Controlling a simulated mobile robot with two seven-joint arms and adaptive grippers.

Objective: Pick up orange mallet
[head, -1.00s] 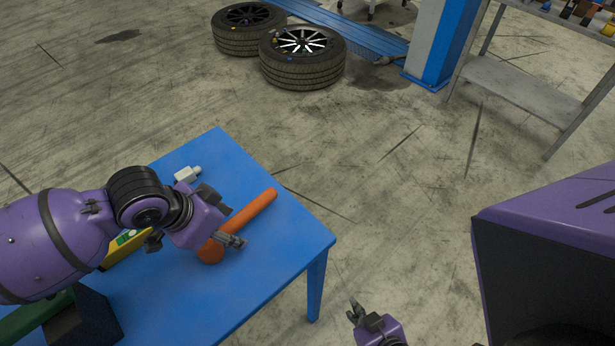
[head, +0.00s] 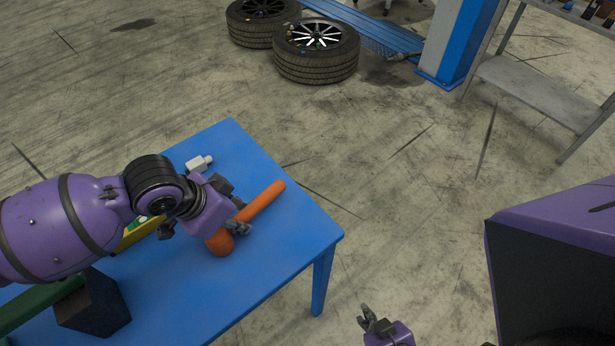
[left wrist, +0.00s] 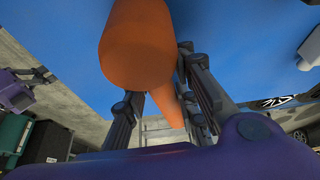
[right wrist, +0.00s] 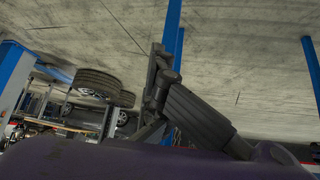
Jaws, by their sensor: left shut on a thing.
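The orange mallet (head: 262,202) is at the blue table, its thick head (head: 220,242) toward the front and its handle slanting to the back right. My left gripper (head: 238,216) is shut on the mallet, around the handle close to the head. In the left wrist view the mallet's head (left wrist: 138,45) fills the top middle, and the handle passes between the fingers (left wrist: 165,105). I cannot tell whether the mallet touches the tabletop. My right gripper (head: 370,318) is off the table's right side over the floor; its opening is unclear. It also shows in the right wrist view (right wrist: 162,75).
The blue table (head: 280,258) also bears a small white piece (head: 199,163), a yellow tool (head: 140,232) partly behind my arm, and a dark block (head: 92,303) with a green bar (head: 40,308). Tires (head: 316,62) and a blue post (head: 455,45) stand behind.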

